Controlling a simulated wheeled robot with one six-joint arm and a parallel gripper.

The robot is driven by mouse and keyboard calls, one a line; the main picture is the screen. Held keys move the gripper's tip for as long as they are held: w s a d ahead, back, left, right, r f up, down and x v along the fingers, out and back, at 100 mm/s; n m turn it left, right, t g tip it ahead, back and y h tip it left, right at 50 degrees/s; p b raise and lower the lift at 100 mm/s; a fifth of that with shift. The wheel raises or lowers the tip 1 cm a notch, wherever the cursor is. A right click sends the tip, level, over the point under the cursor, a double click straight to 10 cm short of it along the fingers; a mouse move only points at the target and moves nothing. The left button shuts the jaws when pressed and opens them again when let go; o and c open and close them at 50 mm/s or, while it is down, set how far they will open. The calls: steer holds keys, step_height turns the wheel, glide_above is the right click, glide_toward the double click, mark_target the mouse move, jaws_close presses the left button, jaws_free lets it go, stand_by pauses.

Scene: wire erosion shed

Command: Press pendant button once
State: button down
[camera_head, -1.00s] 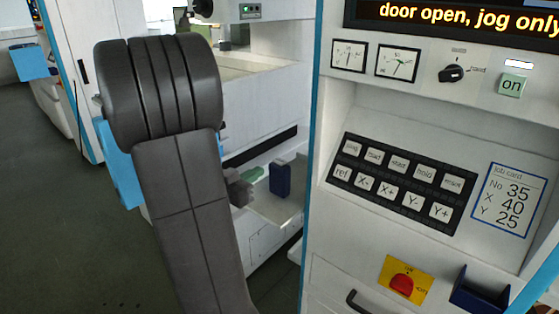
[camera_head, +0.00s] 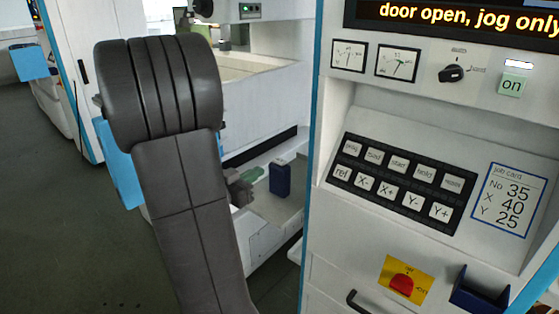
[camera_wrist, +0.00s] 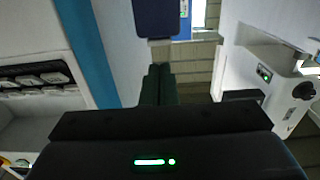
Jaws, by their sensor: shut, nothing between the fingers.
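A small dark blue upright box (camera_head: 280,181) stands at the pale shelf of the machine, left of the control cabinet. It may be the pendant; no button can be made out on it. Its lower part also shows at the top of the wrist view (camera_wrist: 157,18). My gripper (camera_head: 257,172) is small and partly hidden behind my arm, just left of the box. In the wrist view my gripper (camera_wrist: 157,68) has its dark green fingers together, empty, pointing toward the box. Whether the fingertips touch it cannot be told.
The control cabinet on the right carries a black key panel (camera_head: 400,185), a job card (camera_head: 508,200), a green "on" button (camera_head: 512,84) and a red stop knob (camera_head: 402,284). Its blue edge stands close beside the shelf. Open floor (camera_head: 60,220) lies at left.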

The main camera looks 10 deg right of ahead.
stand_by(0.6)
steer(key=w+a+r+n+t+y+p, duration=0.3)
steer(key=w+a+r+n+y+p, duration=0.35)
steer(key=w+n+y, duration=0.7)
steer(key=s+d+r+m+g+h+p, duration=0.1)
steer(key=s+d+r+g+h, duration=0.1)
steer(key=d, duration=0.5)
steer(key=s+d+r+m+g+h+p, duration=0.1)
steer(key=s+d+r+g+h, duration=0.2)
steer(key=s+d+r+g, duration=0.1)
steer(key=s+d+g, duration=0.1)
steer(key=s+d, duration=0.1)
steer(key=d, duration=0.1)
steer(key=shift+s, duration=0.15)
